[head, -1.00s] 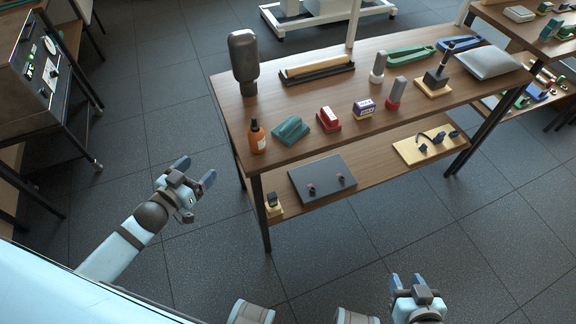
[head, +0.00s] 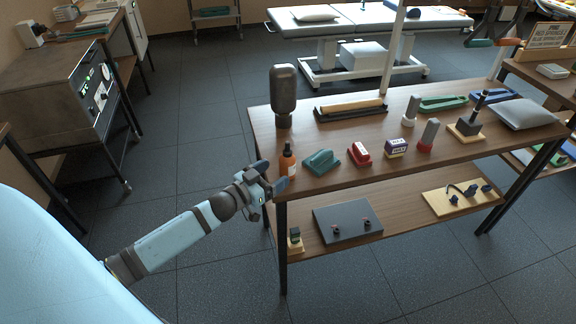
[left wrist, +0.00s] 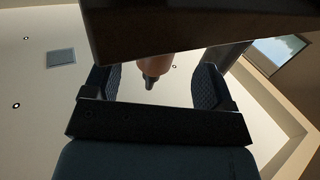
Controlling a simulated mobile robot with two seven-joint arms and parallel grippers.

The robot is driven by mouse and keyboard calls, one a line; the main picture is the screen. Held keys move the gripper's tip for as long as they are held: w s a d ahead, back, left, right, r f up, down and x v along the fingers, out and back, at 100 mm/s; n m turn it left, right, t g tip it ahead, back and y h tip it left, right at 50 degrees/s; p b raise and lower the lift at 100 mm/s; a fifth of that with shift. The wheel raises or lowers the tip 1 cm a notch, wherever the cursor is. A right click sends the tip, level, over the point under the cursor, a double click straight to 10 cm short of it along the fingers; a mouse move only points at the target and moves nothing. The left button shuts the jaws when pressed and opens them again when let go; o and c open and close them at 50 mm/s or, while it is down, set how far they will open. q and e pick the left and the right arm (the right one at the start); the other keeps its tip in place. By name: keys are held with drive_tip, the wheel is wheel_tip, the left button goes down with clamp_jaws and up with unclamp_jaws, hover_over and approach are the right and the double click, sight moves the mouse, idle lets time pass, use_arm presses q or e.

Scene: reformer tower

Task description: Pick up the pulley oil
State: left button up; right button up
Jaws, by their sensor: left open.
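The pulley oil appears to be the small orange bottle (head: 287,163) with a dark cap, upright at the front left corner of the table's top. My left gripper (head: 272,178) is open and empty at that corner, just left of and in front of the bottle. In the left wrist view the bottle (left wrist: 154,67) shows upside down beyond and between the two spread fingers (left wrist: 155,88), partly hidden by a dark brown edge. I cannot tell whether a finger touches the table. My right gripper is not in view.
The wooden table (head: 340,184) has a lower shelf. A teal object (head: 321,162) stands just right of the bottle, then a red one (head: 359,154). A grey board (head: 347,220) lies on the shelf. Floor left of the table is clear.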

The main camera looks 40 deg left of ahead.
sight(281, 169)
use_arm(q)
drive_tip(key=shift+b+x, duration=0.3)
drive_tip(key=shift+x, duration=2.45)
drive_tip(key=shift+d+r, duration=0.15)
drive_tip(key=shift+r, duration=0.05)
drive_tip(key=shift+c, duration=0.4)
drive_tip(key=c, duration=1.1)
